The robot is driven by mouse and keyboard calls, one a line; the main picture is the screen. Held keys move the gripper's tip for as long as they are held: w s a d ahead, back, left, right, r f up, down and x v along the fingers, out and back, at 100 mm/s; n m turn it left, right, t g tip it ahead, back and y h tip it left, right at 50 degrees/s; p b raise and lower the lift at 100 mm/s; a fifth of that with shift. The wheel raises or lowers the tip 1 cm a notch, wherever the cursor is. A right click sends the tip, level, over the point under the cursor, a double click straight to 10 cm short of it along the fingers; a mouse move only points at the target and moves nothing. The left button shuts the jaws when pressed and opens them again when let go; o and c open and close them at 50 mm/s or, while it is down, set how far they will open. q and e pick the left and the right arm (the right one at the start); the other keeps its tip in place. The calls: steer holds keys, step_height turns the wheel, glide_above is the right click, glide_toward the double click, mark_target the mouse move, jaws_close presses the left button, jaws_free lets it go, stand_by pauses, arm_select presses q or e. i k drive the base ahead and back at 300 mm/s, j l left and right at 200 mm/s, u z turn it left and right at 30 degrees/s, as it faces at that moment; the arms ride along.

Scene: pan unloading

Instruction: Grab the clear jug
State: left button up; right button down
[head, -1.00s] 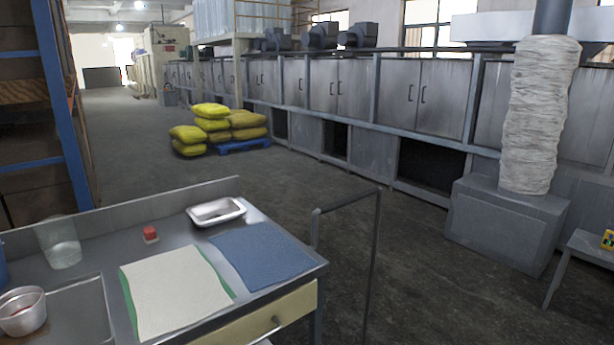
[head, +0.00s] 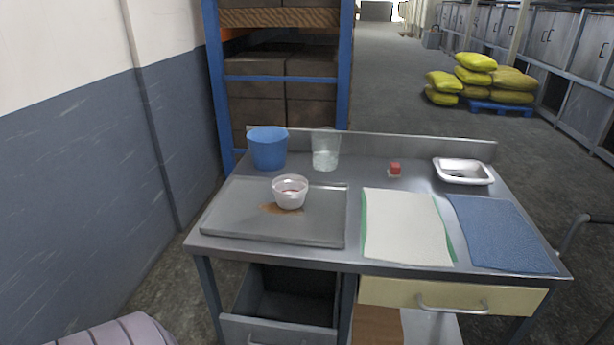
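The clear jug (head: 325,150) stands upright at the back of the metal table (head: 300,252), near the raised back edge. It is see-through and looks partly filled with clear liquid. A blue bucket (head: 268,148) stands close to its left. Neither of my grippers is in the head view.
A white cup (head: 290,192) stands on a grey tray (head: 232,226) with a brown stain, in front of the jug. A wall (head: 80,180) is left.

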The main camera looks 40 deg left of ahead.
mark_target(325, 141)
steer(key=u, duration=1.55)
